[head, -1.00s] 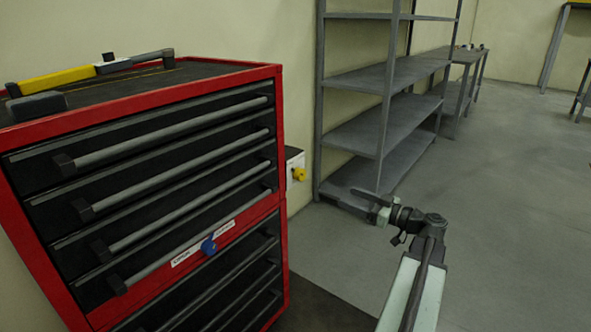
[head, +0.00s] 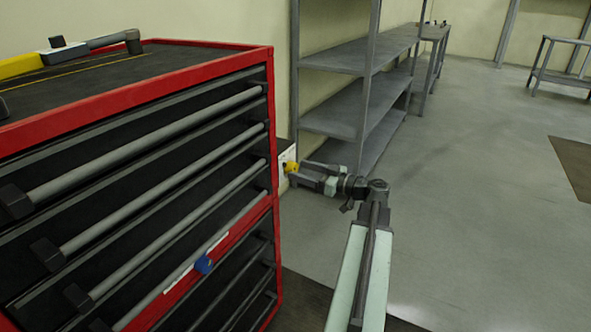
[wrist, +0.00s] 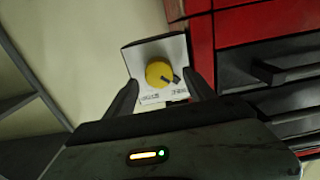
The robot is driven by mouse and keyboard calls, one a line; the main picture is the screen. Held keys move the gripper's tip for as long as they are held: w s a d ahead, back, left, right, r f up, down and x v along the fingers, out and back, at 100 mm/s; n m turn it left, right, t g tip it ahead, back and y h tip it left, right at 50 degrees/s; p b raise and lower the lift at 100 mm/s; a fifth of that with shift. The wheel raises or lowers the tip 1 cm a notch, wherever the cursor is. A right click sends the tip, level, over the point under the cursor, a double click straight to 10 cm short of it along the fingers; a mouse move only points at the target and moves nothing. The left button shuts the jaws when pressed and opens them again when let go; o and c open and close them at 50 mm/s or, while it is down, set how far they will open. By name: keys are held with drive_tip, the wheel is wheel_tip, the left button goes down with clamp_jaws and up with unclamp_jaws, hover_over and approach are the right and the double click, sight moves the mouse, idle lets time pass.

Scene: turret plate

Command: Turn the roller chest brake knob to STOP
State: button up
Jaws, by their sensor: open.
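A round yellow knob (wrist: 160,72) sits on a white label plate (wrist: 140,55) on a small box at the roller chest's side. Its dark pointer is toward the lower right in the wrist view. Two small printed labels lie below it, too blurred to read. The knob also shows in the head view (head: 291,167), just left of my gripper (head: 298,174). My gripper is open and empty, its fingers on either side of the knob in the wrist view; I cannot tell whether they touch it. The red and black roller chest (head: 272,135) fills the left.
Long drawer handles stick out there. A yellow and black tool (head: 60,54) lies on the chest top. Grey shelving (head: 335,118) stands behind my gripper. The floor at right is open.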

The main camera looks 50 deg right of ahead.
drive_tip(key=shift+x, duration=1.2)
drive_tip(key=c, duration=1.3)
drive_tip(key=shift+d, duration=0.1)
drive_tip(key=shift+c, duration=0.3)
